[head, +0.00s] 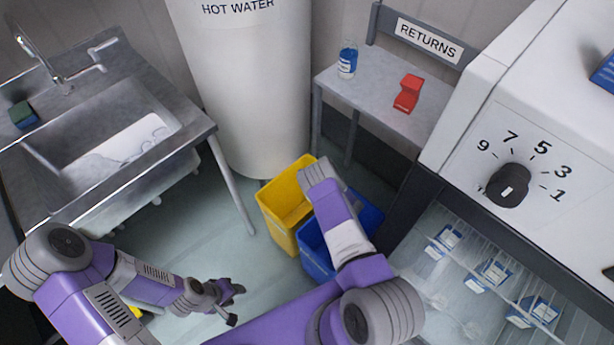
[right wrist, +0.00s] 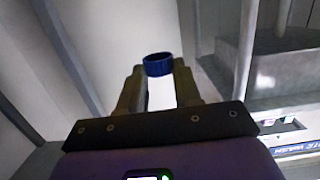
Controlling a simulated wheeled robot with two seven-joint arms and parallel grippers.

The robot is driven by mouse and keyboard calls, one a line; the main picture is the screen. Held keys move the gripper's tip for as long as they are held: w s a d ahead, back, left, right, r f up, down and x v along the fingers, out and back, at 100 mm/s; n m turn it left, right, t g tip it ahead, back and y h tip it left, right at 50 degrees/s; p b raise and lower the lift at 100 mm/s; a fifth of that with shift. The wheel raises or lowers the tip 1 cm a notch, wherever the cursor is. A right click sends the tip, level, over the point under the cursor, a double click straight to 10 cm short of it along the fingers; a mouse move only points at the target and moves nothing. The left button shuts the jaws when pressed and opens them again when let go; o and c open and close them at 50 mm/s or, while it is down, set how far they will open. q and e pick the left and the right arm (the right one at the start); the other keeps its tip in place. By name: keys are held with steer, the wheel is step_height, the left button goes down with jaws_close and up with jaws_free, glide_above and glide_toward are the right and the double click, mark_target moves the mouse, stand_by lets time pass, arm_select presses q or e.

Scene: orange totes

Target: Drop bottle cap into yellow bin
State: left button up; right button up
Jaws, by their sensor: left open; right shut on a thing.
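A blue bottle cap (right wrist: 158,66) is held between the fingertips of my right gripper (right wrist: 158,76) in the right wrist view. The yellow bin (head: 278,218) stands on the floor in front of the white tank in the head view. My right forearm reaches over the bins there and covers part of them; the right gripper and cap are hidden in that view. My left gripper (head: 231,300) is open and empty, low over the floor, to the left of and nearer than the bins.
A blue bin (head: 316,262) stands right beside the yellow one. A metal sink (head: 110,150) is at the left and the white hot water tank (head: 245,90) behind. A returns table (head: 375,100) bears a blue-labelled bottle (head: 347,60) and a red object (head: 408,93). A white machine with a dial (head: 508,186) is at right.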

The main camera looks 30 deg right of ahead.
step_height(320, 180, down, 5)
steer(key=b, duration=0.4)
steer(key=o, duration=1.1)
steer(key=shift+c, duration=0.2)
steer(key=p+v, duration=0.3)
steer(key=v, duration=0.4)
steer(key=shift+s, duration=0.25)
steer(key=shift+w+d, duration=0.1)
